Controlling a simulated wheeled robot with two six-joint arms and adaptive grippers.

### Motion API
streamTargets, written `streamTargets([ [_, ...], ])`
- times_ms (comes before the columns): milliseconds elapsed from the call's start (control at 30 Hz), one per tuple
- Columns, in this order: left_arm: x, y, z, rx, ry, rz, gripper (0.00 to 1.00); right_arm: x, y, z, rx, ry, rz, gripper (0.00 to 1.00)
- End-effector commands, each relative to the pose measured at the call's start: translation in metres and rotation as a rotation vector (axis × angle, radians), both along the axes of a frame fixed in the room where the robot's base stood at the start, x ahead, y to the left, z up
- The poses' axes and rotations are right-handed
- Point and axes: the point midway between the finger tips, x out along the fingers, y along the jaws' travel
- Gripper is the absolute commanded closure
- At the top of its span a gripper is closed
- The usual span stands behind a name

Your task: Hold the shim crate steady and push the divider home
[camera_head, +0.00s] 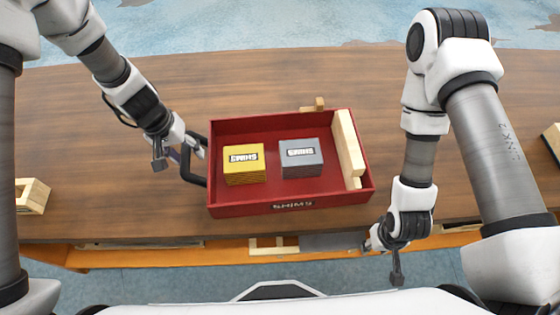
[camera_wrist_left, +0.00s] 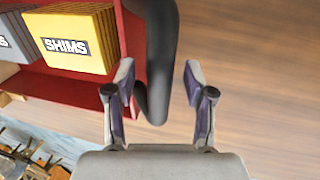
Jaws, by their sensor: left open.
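The red shim crate (camera_head: 290,207) sits on the table with a yellow shim block (camera_head: 244,165) and a grey shim block (camera_head: 301,158) inside. The pale wooden divider (camera_head: 348,145) stands at the crate's right end, slightly slanted; its seating is unclear. My left gripper (camera_head: 192,149) is open at the black handle (camera_head: 186,165) on the crate's left side. In the left wrist view, the handle (camera_wrist_left: 160,60) shows between the open fingers (camera_wrist_left: 157,78), closer to the left finger. My right gripper (camera_head: 372,241) hangs near the table's front edge, apart from the crate; its fingers are unclear.
A small wooden piece (camera_head: 315,105) stands just behind the crate. A wooden frame (camera_head: 33,195) lies at the far left, and another wooden piece (camera_head: 552,138) is at the right edge. The table (camera_head: 250,80) behind the crate is mostly clear.

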Motion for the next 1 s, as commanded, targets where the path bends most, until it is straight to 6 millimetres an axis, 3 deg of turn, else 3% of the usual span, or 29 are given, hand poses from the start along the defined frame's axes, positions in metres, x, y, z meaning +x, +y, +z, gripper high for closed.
streamTargets([
  [133, 0.0000, -0.0001, 0.0002, 0.000, 0.000, 0.000, 0.46, 0.0000, 0.0000, 0.0000, 0.000, 0.000, 0.000, 0.60],
  [200, 0.0000, 0.0000, 0.0003, 0.000, 0.000, 0.000, 0.71, 0.0000, 0.0000, 0.0000, 0.000, 0.000, 0.000, 0.60],
  [300, 0.0000, 0.0000, 0.0003, 0.000, 0.000, 0.000, 1.00, 0.0000, 0.0000, 0.0000, 0.000, 0.000, 0.000, 0.60],
  [1000, -0.0005, -0.0026, -0.0008, 0.002, 0.001, 0.000, 1.00, 0.0000, 0.0000, -0.0005, 0.000, 0.000, 0.000, 0.60],
])
